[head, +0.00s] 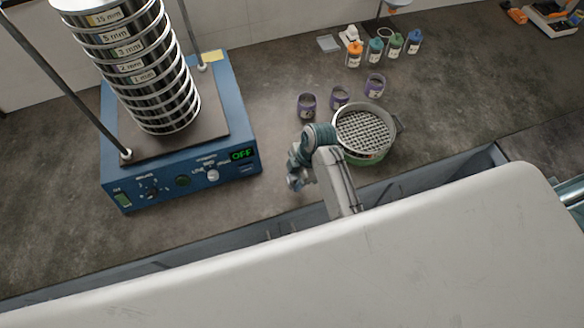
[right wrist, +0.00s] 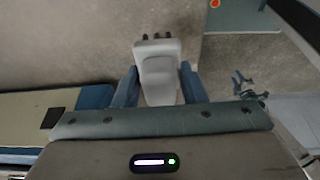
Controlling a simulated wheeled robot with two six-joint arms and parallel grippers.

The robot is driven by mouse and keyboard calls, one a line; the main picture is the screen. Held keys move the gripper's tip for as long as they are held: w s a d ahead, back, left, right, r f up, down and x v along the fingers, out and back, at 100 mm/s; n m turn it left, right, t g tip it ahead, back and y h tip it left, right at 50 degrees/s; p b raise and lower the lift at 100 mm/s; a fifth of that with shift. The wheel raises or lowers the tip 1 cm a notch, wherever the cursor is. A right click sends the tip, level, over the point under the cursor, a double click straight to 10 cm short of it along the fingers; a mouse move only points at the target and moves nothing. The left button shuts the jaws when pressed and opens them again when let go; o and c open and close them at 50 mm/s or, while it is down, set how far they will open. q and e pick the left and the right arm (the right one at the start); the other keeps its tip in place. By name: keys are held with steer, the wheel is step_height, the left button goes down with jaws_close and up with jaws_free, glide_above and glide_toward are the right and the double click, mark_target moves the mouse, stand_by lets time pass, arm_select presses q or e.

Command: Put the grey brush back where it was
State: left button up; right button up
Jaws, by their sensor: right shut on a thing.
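The grey brush (right wrist: 157,62) shows in the right wrist view as a light grey block with dark tips at its far end. My right gripper (right wrist: 158,74) is shut on it, with one blue finger on each side. In the head view my right gripper (head: 296,178) is small and partly hidden by its own arm, between the blue shaker and the round sieve. The brush cannot be made out there. My left gripper cannot be made out in either view. No marked place for the brush can be told.
The blue shaker (head: 225,172) reads OFF and carries a tall sieve stack (head: 150,75) between rods. A round sieve (head: 365,135) stands right of my arm. Purple-banded jars (head: 307,104) stand behind it, with colour-capped bottles (head: 354,55) farther back. The counter's left front (head: 60,220) is clear.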

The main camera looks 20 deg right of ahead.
steer(key=w, duration=0.5)
steer(key=shift+d+f, duration=0.2)
steer(key=shift+f, duration=1.8)
steer(key=o, duration=0.9)
steer(key=shift+f, duration=0.1)
steer(key=shift+b+v, duration=2.05)
steer(key=shift+v, duration=4.1)
steer(key=shift+s, duration=0.1)
